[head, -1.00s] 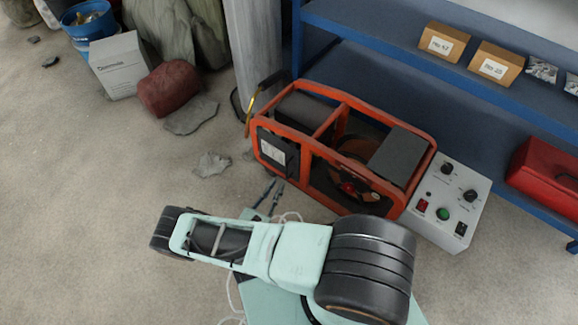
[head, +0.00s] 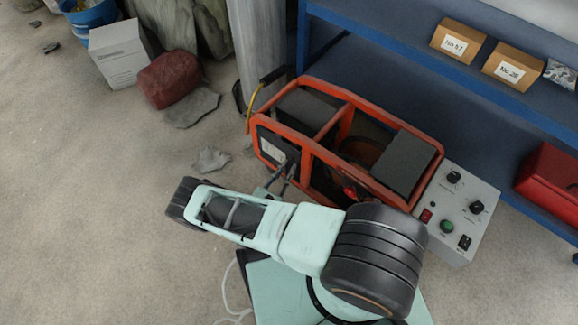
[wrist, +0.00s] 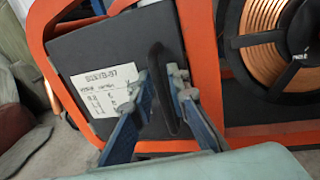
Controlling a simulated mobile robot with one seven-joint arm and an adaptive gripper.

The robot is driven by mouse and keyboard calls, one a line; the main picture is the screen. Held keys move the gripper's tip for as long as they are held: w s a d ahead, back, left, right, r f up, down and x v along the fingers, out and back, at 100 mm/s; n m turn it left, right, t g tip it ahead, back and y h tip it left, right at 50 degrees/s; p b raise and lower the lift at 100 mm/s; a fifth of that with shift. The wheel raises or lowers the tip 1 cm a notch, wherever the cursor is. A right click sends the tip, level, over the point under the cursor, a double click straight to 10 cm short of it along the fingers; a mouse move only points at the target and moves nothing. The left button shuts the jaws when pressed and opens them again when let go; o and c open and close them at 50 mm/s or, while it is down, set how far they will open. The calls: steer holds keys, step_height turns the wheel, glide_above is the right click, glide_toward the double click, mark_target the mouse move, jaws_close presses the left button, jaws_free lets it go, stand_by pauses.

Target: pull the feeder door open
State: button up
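The wire feeder (head: 327,142) is an orange frame with dark panels, standing on the floor. Its door is the black panel (head: 268,146) with a white label at the left end, and it looks shut. In the wrist view the door (wrist: 95,48) fills the left half, with an upright black handle (wrist: 158,60) near its right edge. My gripper (wrist: 159,80) is at the handle, one blue finger on each side. The fingers look apart, and I cannot tell whether either touches the handle. In the head view my gripper (head: 281,172) is just in front of the door.
A copper wire spool (wrist: 272,38) sits right of the door, behind an orange bar. A grey control box (head: 458,208) stands right of the feeder, and a blue shelf (head: 385,60) behind it. The floor at left is mostly clear, with flat debris (head: 211,158).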

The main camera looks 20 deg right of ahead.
steer(key=shift+c, duration=0.3)
jaws_close()
steer(key=shift+a, duration=0.1)
